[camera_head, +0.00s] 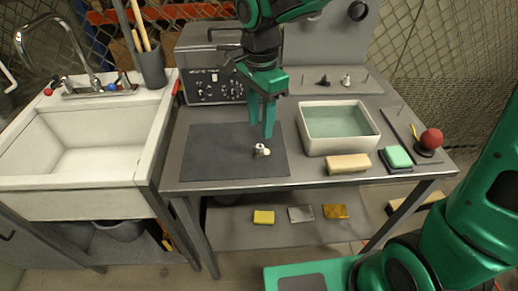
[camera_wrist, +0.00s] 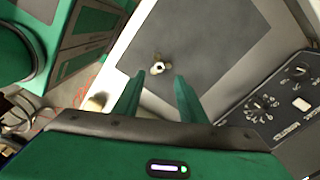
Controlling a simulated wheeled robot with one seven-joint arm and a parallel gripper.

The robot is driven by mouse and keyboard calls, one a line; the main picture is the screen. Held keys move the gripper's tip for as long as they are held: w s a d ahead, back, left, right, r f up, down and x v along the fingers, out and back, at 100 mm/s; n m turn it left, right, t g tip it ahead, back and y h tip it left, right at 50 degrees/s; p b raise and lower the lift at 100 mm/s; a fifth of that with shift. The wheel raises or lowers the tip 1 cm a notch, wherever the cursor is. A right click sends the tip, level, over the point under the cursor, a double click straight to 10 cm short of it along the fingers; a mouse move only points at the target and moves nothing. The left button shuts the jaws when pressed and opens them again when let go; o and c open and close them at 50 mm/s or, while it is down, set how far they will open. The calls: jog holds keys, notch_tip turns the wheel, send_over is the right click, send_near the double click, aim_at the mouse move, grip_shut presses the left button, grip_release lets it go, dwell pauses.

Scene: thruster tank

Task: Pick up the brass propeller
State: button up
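A small pale, slightly tan propeller-like part (camera_head: 261,150) lies on the dark mat (camera_head: 215,150) on the workbench. It also shows in the wrist view (camera_wrist: 158,67), on the mat beyond and between my fingertips. Its colour is washed out, so I cannot tell for sure that it is the brass one. My gripper (camera_head: 262,128) points down above the mat, close to the part and apart from it. Its two green fingers are spread with nothing between them, as the wrist view (camera_wrist: 159,77) also shows.
A water-filled tank (camera_head: 312,150) stands right of the mat. A control box (camera_head: 215,92) is behind it. Two small parts, one dark (camera_head: 323,80) and one silvery (camera_head: 346,80), stand at the back right. A tan block (camera_head: 348,164) and a green sponge (camera_head: 397,158) lie at the front right.

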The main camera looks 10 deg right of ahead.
aim_at(262, 150)
jog(key=shift+s+a+f, duration=0.1)
jog(key=shift+a+f, duration=0.05)
jog(key=shift+f, duration=1.7)
jog(key=shift+s+a+f, duration=0.1)
jog(key=shift+f, duration=1.7)
grip_shut()
